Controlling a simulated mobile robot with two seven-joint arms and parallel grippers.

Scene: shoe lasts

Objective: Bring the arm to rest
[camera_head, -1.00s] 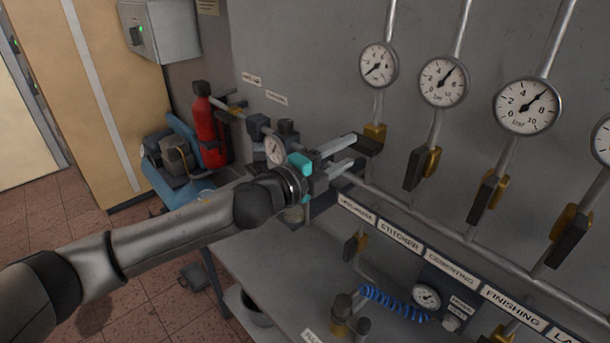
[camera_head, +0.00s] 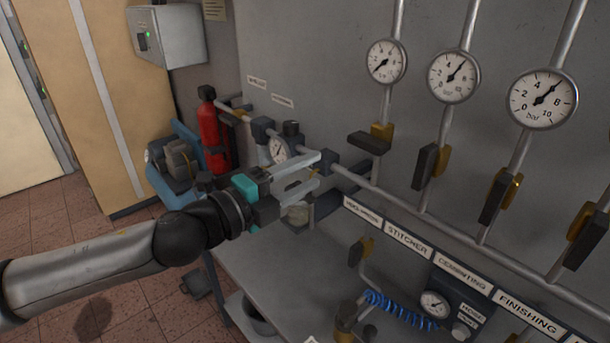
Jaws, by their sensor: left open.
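My left arm comes in from the lower left. Its gripper (camera_head: 318,172) is open and empty, its two pale fingers apart and pointing right. The fingers are in front of the horizontal pipe and the small gauge (camera_head: 279,150) beside it, with no visible hold on anything. The nearest valve handle (camera_head: 368,143), dark and lying crosswise on its pipe, is to the right of the fingertips and apart from them in the picture. My right gripper is not in view.
Other dark valve handles (camera_head: 424,166) hang along their pipes under round gauges (camera_head: 453,76). Labels run along the panel. A grey bench (camera_head: 270,262) lies below, with a blue coiled hose (camera_head: 400,310). A red extinguisher (camera_head: 208,135) stands behind.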

